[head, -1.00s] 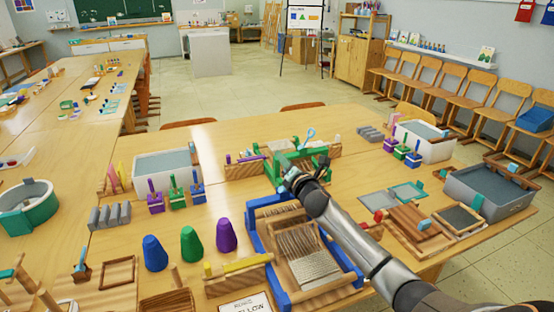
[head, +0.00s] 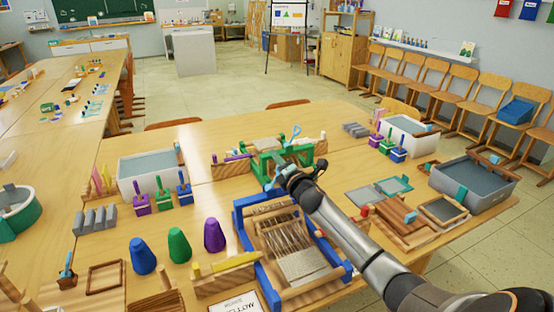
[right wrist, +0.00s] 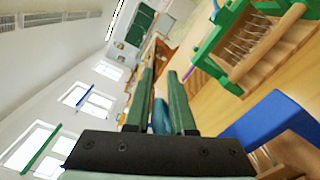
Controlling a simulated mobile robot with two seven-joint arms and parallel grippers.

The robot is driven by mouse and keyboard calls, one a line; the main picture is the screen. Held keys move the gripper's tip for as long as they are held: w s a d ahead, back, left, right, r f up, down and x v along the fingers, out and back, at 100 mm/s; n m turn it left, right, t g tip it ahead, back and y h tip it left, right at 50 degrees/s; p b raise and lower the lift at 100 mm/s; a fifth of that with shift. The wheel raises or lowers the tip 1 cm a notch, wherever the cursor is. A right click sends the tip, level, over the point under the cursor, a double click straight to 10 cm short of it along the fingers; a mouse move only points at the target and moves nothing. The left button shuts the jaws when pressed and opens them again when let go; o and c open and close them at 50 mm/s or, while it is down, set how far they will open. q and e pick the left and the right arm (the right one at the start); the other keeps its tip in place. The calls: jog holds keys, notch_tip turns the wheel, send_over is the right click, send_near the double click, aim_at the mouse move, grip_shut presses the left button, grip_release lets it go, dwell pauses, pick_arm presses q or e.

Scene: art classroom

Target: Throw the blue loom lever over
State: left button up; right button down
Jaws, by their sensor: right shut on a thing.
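The blue loom (head: 244,240) stands on the near table, with a blue frame, wooden rollers and pale warp threads. My right gripper (head: 274,179) is at the loom's far end, with its arm reaching in from the lower right. In the right wrist view the right gripper (right wrist: 160,78) is shut on a blue piece (right wrist: 159,116), which I take to be the lever. The fingers hide most of it, and its tilt cannot be told. The loom's blue frame (right wrist: 270,122) is at the lower right there. My left gripper is not in view.
A green loom (head: 262,160) stands just beyond the gripper. Blue, green and purple cones (head: 178,245) are left of the blue loom. Wooden frames (head: 405,222) and a grey tub (head: 440,180) lie to the right.

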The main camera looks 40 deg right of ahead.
jog(key=shift+a, duration=0.1)
jog(key=c, duration=0.8)
grip_release()
jog(key=shift+c, duration=0.2)
jog(key=v, duration=1.2)
jog(key=shift+s, duration=0.25)
jog(key=shift+f, duration=0.1)
